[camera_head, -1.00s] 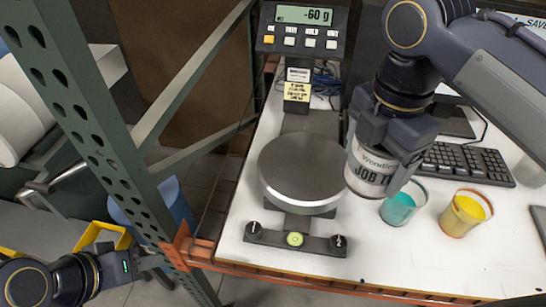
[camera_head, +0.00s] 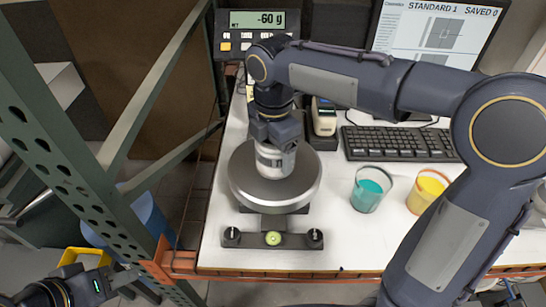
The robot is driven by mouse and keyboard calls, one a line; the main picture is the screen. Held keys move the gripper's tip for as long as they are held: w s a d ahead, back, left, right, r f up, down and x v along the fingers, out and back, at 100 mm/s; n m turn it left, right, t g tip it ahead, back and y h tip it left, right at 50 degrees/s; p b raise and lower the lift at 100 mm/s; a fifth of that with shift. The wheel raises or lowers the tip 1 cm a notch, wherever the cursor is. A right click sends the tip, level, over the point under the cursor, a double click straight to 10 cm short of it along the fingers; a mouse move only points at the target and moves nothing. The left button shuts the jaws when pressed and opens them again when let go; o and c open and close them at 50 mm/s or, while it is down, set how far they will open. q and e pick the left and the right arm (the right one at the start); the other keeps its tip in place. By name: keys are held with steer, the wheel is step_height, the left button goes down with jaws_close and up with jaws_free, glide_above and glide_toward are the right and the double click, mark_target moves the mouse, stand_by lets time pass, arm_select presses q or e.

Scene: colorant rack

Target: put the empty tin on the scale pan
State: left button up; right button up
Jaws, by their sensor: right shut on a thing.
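The scale display (camera_head: 250,20) reads -60 g.
A teal cup (camera_head: 367,190) and a yellow cup (camera_head: 427,191) stand right of the scale. Behind them are a keyboard (camera_head: 402,143) and a monitor (camera_head: 440,30). A green rack post (camera_head: 75,170) rises on the left. My right arm spans the right side.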

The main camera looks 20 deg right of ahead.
steer(key=shift+w+f, duration=0.1)
steer(key=shift+f, duration=1.55)
steer(key=shift+f, duration=0.15)
steer(key=o, duration=1)
